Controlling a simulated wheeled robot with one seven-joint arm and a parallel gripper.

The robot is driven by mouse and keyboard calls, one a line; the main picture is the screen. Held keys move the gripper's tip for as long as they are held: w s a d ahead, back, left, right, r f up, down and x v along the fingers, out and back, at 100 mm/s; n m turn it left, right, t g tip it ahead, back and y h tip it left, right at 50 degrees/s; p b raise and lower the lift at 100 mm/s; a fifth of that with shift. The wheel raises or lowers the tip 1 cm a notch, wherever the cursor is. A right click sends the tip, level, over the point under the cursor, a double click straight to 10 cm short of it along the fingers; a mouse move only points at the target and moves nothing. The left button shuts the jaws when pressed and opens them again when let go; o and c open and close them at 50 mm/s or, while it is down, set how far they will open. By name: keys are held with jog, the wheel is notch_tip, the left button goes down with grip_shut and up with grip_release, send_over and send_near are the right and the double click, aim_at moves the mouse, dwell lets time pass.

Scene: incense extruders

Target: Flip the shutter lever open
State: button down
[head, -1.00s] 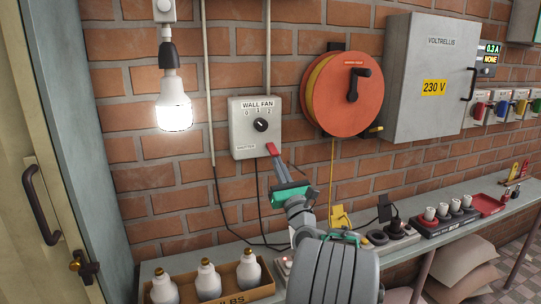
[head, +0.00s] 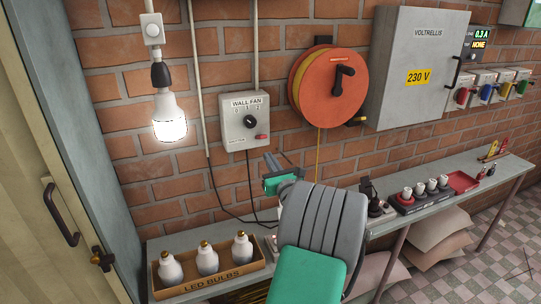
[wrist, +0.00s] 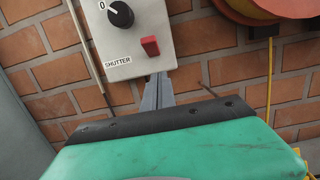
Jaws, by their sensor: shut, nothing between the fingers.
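The grey wall fan control box (head: 245,121) hangs on the brick wall with a black rotary knob (head: 250,121). Its red shutter lever (head: 262,136) sits at the lower right of the box; in the wrist view the lever (wrist: 150,46) stands just right of the SHUTTER label (wrist: 117,62). My gripper (head: 268,156) is below the box. In the wrist view my gripper's fingers (wrist: 157,80) are shut and empty, with tips near the box's lower edge, just below the lever. They appear apart from the lever.
A lit bulb (head: 169,120) hangs left of the box. An orange cable reel (head: 330,105) and a grey 230 V cabinet (head: 425,60) are to the right. Below, a bench holds a box of LED bulbs (head: 210,278) and sockets on a tray (head: 420,203).

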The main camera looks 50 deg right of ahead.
jog(key=r+b+v, duration=0.1)
jog(key=v, duration=0.9)
jog(key=shift+s+a+r, duration=0.15)
jog(key=shift+s+r, duration=0.1)
jog(key=shift+r, duration=0.25)
